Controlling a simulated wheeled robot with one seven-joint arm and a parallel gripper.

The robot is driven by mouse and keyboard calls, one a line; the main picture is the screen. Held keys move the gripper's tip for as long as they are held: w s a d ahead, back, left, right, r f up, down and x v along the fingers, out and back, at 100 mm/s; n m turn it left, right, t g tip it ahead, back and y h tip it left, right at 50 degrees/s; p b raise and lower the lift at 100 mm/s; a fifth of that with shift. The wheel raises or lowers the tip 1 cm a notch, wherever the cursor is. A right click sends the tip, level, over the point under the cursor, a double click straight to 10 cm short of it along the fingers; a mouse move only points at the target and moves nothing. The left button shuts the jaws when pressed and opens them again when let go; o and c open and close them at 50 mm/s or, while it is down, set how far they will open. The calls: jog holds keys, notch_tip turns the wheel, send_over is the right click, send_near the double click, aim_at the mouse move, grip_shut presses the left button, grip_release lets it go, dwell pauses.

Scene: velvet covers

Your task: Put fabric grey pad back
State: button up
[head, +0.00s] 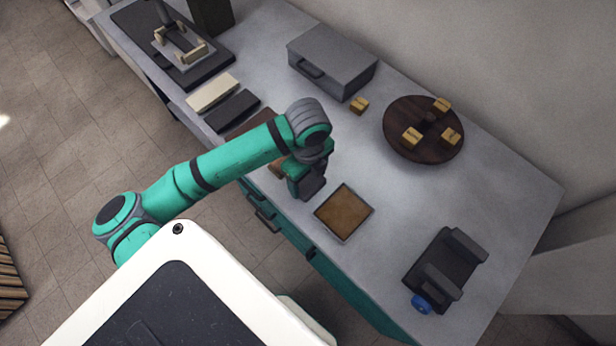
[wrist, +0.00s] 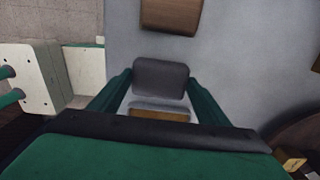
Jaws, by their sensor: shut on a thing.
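My gripper (head: 309,180) is above the worktop, beside the shallow square tray (head: 344,234). In the wrist view its two green fingers (wrist: 160,92) are on either side of a dark grey pad (wrist: 160,77) and shut on it. The pad hangs just off the tray's edge in that view. In the head view the held pad (head: 313,188) shows only as a small dark patch under the fingers.
A cream pad (head: 212,92), a dark pad (head: 231,110) and a brown pad (head: 248,122) lie in a row at upper left. A grey box (head: 332,64), a round wooden board (head: 402,148) with small wooden blocks and a black holder (head: 440,268) stand around the clear worktop.

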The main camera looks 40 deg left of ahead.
aim_at(308, 181)
jog(key=shift+f, duration=0.2)
jog(key=o, duration=1)
notch_tip(308, 181, up, 12)
jog(key=shift+r, duration=0.15)
dwell(0.5)
